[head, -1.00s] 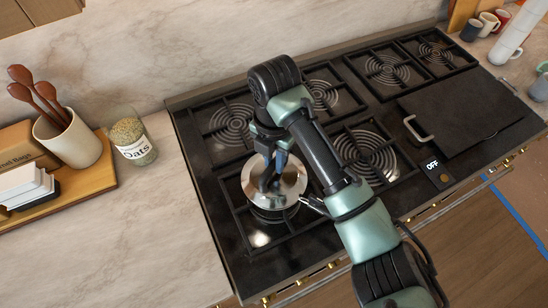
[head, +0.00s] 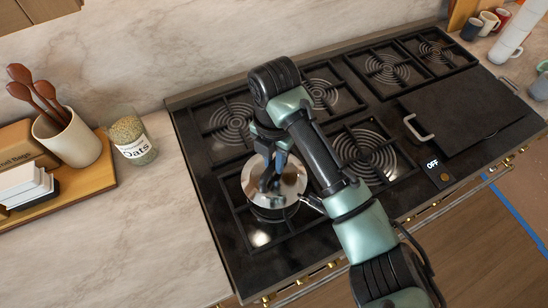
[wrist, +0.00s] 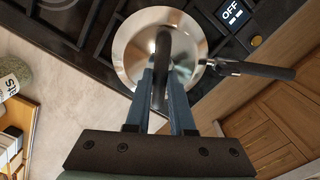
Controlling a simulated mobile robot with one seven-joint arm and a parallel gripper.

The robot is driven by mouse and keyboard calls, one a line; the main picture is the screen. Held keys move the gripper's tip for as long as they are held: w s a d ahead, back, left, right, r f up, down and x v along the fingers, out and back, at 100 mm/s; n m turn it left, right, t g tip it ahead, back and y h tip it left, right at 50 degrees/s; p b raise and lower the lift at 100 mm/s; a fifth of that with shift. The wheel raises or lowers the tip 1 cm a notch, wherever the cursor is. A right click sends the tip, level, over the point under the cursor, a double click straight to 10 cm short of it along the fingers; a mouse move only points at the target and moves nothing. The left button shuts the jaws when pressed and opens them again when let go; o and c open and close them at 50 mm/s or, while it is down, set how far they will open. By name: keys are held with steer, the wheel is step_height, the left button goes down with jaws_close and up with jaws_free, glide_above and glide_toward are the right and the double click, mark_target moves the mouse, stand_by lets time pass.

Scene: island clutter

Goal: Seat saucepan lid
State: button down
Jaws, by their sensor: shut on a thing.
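The shiny steel saucepan lid (head: 291,182) lies over the saucepan (head: 272,213) on the front left burner of the stove. My gripper (head: 272,182) is above it, shut on the lid's dark handle. In the wrist view the lid (wrist: 133,50) fills the upper middle, and my gripper's two fingers (wrist: 161,82) stand on either side of its dark bar handle (wrist: 163,45). The saucepan's dark handle (wrist: 262,71) points right there. The lid looks about level and close to the rim. I cannot tell whether it touches all round; the lid hides the pan's opening.
The black stove (head: 225,175) has several other burners, bare of pots, and a dark griddle plate (head: 470,110) at right. An oats jar (head: 133,140) and a utensil crock (head: 68,140) stand on the counter at left. Cups stand at the far right.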

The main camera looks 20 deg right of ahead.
steer(key=shift+f, duration=0.4)
steer(key=c, duration=0.7)
jaws_free()
step_height(320, 180, up, 13)
steer(key=shift+w+a, duration=0.1)
steer(key=shift+a, duration=0.05)
